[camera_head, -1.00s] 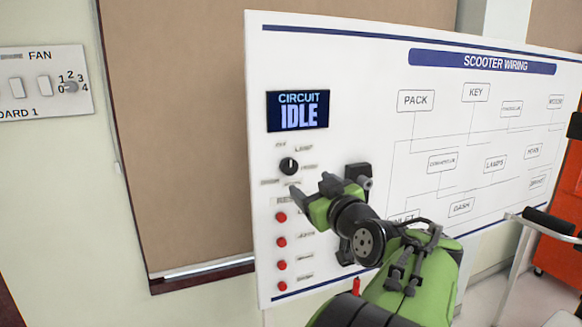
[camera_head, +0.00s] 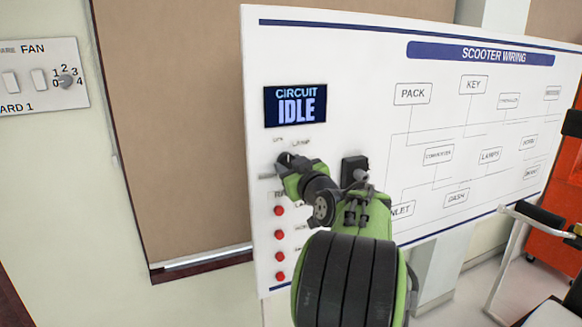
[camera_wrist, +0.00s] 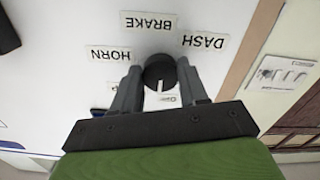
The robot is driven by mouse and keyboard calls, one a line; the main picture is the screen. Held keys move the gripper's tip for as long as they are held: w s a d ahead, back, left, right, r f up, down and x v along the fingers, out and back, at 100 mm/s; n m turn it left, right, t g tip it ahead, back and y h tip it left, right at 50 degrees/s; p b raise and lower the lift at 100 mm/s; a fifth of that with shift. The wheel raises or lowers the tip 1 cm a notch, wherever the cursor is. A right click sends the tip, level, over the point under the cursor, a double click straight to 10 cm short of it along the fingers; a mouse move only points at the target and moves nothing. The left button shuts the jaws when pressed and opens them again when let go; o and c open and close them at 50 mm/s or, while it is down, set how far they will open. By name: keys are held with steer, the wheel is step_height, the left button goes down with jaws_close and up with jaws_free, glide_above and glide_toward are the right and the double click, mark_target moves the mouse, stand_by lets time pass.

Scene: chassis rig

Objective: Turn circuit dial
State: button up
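The circuit dial (camera_wrist: 160,70) is a round black knob with a white pointer mark on a white board. In the wrist view its pointer faces the gripper's palm. My gripper (camera_wrist: 159,78) has one finger on each side of the knob, with a narrow gap visible at each side. In the head view my gripper (camera_head: 283,170) is at the board and largely hides the dial. The circuit display (camera_head: 295,105) above it reads IDLE. Upside-down labels HORN (camera_wrist: 111,54), BRAKE (camera_wrist: 148,22) and DASH (camera_wrist: 203,41) surround the dial in the wrist view.
Red buttons (camera_head: 279,233) run down the board below my gripper. A black block (camera_head: 354,170) sticks out to its right. The scooter wiring diagram (camera_head: 480,120) fills the board's right part. A fan switch panel (camera_head: 40,78) is on the left wall.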

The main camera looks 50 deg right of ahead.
steer(key=c, duration=0.3)
steer(key=m+b, duration=0.1)
steer(key=m, duration=0.3)
steer(key=shift+a+m, duration=0.1)
steer(key=shift+m, duration=0.2)
steer(key=shift+w+m, duration=0.1)
steer(key=shift+m, duration=1.9)
steer(key=o, duration=1)
steer(key=shift+o, duration=0.2)
